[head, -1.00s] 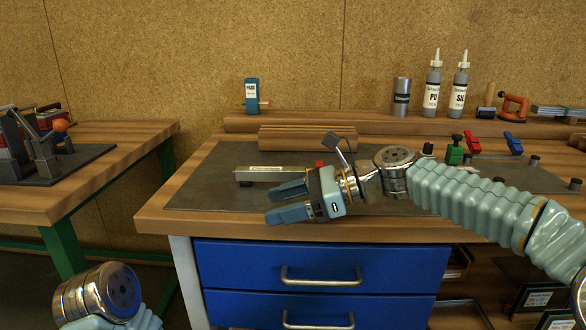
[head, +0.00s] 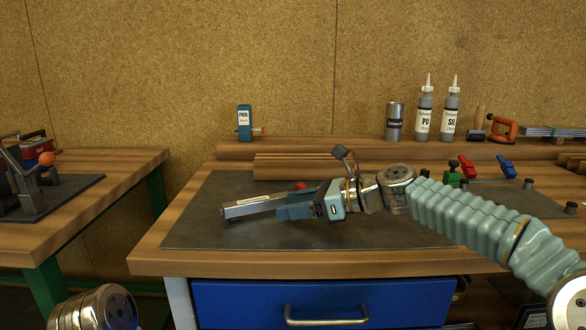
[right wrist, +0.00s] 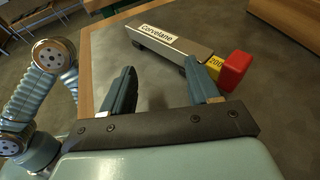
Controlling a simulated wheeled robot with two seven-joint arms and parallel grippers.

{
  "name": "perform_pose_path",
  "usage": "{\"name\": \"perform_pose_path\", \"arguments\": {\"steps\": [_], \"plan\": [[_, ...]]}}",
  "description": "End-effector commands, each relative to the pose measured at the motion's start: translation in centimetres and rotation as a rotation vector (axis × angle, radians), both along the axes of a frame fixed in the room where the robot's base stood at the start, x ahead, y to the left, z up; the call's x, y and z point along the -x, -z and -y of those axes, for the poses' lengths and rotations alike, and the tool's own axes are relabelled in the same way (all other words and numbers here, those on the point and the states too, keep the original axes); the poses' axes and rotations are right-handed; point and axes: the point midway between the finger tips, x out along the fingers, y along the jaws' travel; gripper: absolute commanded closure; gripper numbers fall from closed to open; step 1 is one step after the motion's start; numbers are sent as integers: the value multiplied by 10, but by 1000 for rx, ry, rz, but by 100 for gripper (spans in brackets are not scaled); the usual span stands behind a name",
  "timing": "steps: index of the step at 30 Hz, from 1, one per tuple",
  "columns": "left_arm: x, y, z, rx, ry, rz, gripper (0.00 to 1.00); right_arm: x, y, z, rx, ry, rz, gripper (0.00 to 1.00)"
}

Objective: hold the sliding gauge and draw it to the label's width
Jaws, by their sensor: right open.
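The sliding gauge (head: 248,206) is a long grey bar with a white label (right wrist: 159,34) reading "Corvelane". It lies on the dark mat and points obliquely. In the right wrist view a yellow part marked 200 (right wrist: 215,65) and a red end block (right wrist: 235,70) show at its right end. My right gripper (head: 283,205) is open and empty at the gauge's red end; its fingers also show in the right wrist view (right wrist: 165,78). The right finger overlaps the gauge's near edge in that view; I cannot tell whether they touch. My left gripper is out of view; only a chrome joint shows.
A wooden block (head: 300,167) lies behind the gauge. A blue tool (head: 244,123), a can (head: 394,122) and two bottles (head: 424,112) stand on the back ledge. Green and red clamps (head: 466,166) are at right. The mat's left part (head: 205,195) is clear.

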Motion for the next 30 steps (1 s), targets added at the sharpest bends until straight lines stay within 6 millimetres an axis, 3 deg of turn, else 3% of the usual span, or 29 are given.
{"name": "perform_pose_path", "arguments": {"steps": [3, 9, 22, 23, 30], "plan": [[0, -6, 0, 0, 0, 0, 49, -5, 2, -19, -1, -4, -1, 40], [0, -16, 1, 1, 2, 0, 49, -11, 10, -40, 0, -2, -1, 40], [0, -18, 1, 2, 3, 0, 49, -14, 16, -48, 0, -1, 1, 40], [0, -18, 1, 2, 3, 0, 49, -14, 15, -48, 0, -1, 1, 42], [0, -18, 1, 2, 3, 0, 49, -14, 15, -48, 0, -1, 1, 78]]}}
